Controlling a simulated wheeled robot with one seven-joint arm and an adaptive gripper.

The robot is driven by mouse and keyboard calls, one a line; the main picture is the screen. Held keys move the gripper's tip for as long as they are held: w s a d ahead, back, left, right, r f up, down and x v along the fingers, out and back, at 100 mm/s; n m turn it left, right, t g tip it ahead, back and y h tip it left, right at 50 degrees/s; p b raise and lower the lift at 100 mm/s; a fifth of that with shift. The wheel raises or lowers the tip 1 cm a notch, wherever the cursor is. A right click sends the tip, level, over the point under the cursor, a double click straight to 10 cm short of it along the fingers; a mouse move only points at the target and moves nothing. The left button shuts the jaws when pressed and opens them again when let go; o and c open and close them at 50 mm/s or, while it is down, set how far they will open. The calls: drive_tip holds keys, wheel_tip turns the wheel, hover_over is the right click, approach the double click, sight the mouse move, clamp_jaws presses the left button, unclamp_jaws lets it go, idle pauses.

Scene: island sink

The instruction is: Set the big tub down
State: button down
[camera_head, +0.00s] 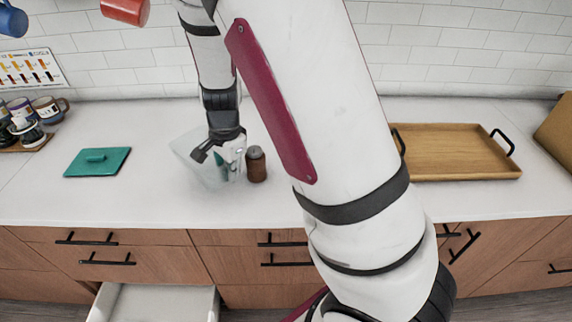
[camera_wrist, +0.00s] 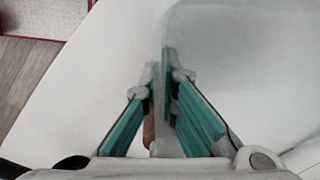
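The big tub (camera_head: 196,165) is a clear, pale container over the back counter, left of the picture's middle in the head view. Its see-through wall also fills the upper right of the wrist view (camera_wrist: 245,50). My gripper (camera_head: 230,170) points down at the tub's right side. In the wrist view its teal-padded fingers (camera_wrist: 168,75) close in on the tub's thin wall from both sides. The tub looks slightly tilted. I cannot tell whether its base touches the counter.
A brown jar (camera_head: 256,164) stands close right of my gripper. A teal lid-like piece (camera_head: 97,162) lies left on the white counter (camera_head: 140,198). A wooden tray (camera_head: 455,155) lies right. Mugs (camera_head: 48,108) stand far left. A drawer (camera_head: 155,303) is open below.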

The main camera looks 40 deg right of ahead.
sight(211, 152)
drive_tip(key=shift+s+f, duration=0.1)
drive_tip(key=w, duration=0.5)
drive_tip(key=w+d+f, duration=0.1)
drive_tip(key=w, duration=0.9)
drive_tip(key=shift+w+d+f, duration=0.2)
drive_tip(key=shift+w, duration=0.05)
drive_tip(key=shift+w+f, duration=0.15)
drive_tip(key=shift+f, duration=0.2)
drive_tip(key=shift+f+p, duration=0.35)
drive_tip(key=shift+f, duration=1.05)
drive_tip(key=shift+f, duration=0.1)
drive_tip(key=c, duration=1.8)
unclamp_jaws()
drive_tip(key=shift+f, duration=0.1)
